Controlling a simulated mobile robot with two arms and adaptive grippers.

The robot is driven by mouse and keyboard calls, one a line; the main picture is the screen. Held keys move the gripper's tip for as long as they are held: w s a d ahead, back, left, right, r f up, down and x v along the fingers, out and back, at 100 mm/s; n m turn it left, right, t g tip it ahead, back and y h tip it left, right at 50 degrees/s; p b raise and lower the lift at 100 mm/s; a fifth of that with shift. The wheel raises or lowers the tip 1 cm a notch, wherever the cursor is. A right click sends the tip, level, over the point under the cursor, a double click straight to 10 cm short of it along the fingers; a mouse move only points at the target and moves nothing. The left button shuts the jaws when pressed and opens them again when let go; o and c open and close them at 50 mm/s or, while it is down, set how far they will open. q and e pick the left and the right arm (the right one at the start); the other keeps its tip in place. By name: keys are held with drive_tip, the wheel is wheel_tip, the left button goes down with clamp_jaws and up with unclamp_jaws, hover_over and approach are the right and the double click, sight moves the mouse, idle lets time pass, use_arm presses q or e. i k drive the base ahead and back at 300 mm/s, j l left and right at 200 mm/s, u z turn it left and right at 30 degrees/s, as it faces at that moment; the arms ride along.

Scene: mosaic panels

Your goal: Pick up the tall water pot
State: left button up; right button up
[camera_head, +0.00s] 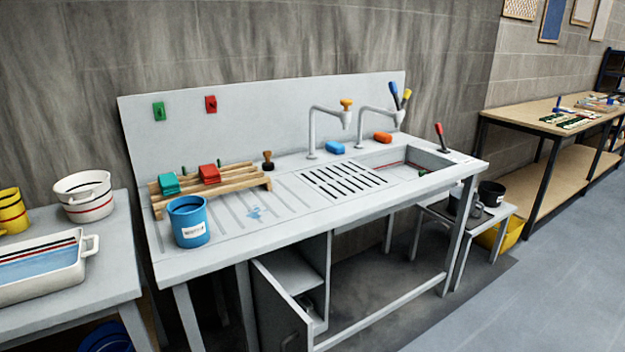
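A blue pot (188,224) with a white label stands upright on the left front part of the grey sink table (235,249). It is taller than it is wide, and I cannot read its label, so I cannot be sure it is the tall water pot. Neither of my grippers is in view.
A wooden rack (228,186) with green and red blocks stands behind the blue pot. Two taps (312,130) rise near the basin (405,160). A white tray (45,268) sits on the left table. A cabinet door (280,308) hangs open below. Grey floor (540,290) is clear at right.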

sight(188, 214)
drive_tip(key=i+l+u, duration=0.1)
drive_tip(key=u, duration=0.25)
drive_tip(key=i+l+u, duration=0.1)
drive_tip(key=l+u, duration=0.4)
drive_tip(key=u, duration=0.25)
drive_tip(key=i, duration=0.05)
